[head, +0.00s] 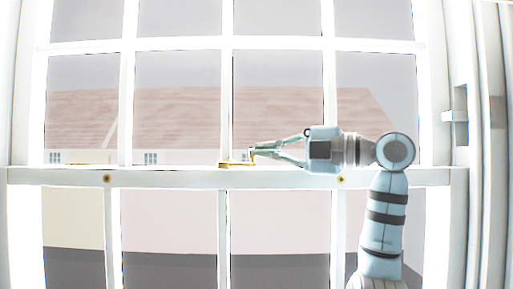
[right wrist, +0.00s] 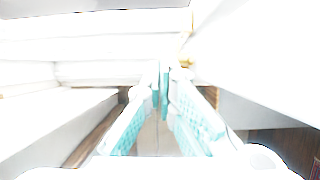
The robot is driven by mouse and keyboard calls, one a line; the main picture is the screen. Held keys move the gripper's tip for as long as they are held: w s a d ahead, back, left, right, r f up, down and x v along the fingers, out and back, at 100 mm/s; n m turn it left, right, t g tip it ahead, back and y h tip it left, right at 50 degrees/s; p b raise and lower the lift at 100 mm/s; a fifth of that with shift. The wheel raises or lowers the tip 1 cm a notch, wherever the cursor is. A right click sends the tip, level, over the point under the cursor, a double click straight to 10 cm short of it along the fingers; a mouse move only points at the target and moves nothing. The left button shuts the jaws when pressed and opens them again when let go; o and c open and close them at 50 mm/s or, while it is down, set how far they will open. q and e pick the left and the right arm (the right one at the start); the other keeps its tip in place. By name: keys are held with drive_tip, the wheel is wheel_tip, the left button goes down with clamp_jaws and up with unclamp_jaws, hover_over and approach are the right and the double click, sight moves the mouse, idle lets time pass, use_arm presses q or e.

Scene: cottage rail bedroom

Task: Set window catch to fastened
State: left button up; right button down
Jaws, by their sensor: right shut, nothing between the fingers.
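The brass window catch (head: 236,164) sits on the white meeting rail (head: 75,177), near the middle of the window. My right gripper (head: 251,152) reaches in from the right, just above the rail, with its fingertips at the right end of the catch. Whether they touch it I cannot tell. In the right wrist view the two teal fingers (right wrist: 162,78) are together with nothing between them. A small brass-coloured bit (right wrist: 186,62) shows just right of the fingertips there. The fingers partly cover the catch's right end, and its exact setting is too small to read. My left gripper is out of view.
Two small brass fittings are on the rail's face, one at left (head: 107,178) and one below my right gripper (head: 342,179). White vertical glazing bars (head: 228,80) stand behind the catch. The window frame (head: 460,115) rises at the right. The rail left of the catch is clear.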

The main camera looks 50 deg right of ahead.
idle(0.5)
drive_tip(key=v, duration=1.2)
drive_tip(key=shift+f, duration=0.1)
